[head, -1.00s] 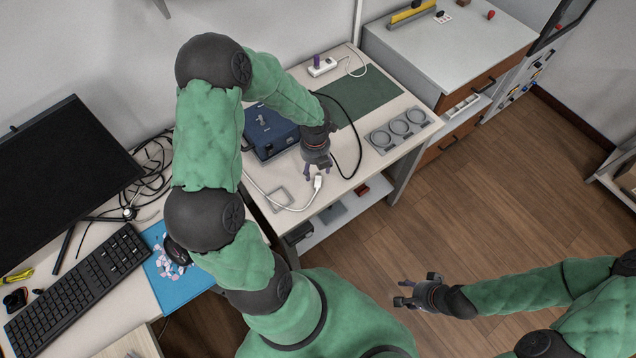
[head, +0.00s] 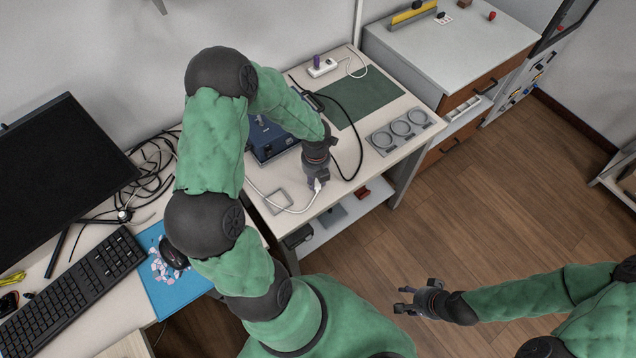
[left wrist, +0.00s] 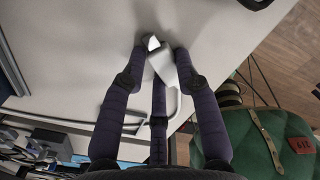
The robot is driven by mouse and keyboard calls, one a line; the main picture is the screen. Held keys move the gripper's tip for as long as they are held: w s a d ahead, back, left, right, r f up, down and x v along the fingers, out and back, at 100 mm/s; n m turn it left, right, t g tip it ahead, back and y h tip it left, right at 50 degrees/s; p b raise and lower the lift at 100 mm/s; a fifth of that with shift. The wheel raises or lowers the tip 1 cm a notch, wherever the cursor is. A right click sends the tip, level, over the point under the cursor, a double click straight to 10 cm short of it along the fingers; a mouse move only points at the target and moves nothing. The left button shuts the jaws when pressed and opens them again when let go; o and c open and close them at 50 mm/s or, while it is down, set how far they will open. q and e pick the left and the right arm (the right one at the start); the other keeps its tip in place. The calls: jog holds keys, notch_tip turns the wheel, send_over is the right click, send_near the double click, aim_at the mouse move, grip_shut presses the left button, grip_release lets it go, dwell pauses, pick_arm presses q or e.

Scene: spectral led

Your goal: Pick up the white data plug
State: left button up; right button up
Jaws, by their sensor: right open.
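The white data plug (head: 318,186) is at the near edge of the light desk, on the end of a white cable. In the head view my left gripper (head: 315,181) is right at it and partly hides it. In the left wrist view the plug (left wrist: 160,62) lies between the purple fingertips of my left gripper (left wrist: 159,55), with a finger on each side and a third below. I cannot tell whether the fingers press on it. My right gripper (head: 408,298) is open and empty over the floor, far from the plug.
On the desk are a blue box (head: 268,138), a dark green mat (head: 366,98), a grey holder with three rings (head: 402,130), a white power strip (head: 323,67) and a black cable (head: 359,150) near my left arm. A keyboard (head: 72,288) and blue pad (head: 178,292) are at left.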

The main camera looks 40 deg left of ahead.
aim_at(317, 181)
pick_arm(q)
jog(key=shift+r, duration=0.15)
jog(key=shift+c, duration=0.3)
jog(key=shift+r+p, duration=0.45)
jog(key=shift+r, duration=0.15)
notch_tip(317, 181, up, 2)
jog(key=shift+r+p, duration=0.15)
jog(key=shift+p, duration=0.55)
jog(key=s+d+r+p, duration=0.3)
jog(key=d+r, duration=0.6)
jog(key=d, duration=0.4)
jog(key=shift+s+d+p, duration=0.25)
jog(key=shift+s+p, duration=0.15)
jog(key=shift+s, duration=0.05)
jog(key=shift+r, duration=0.1)
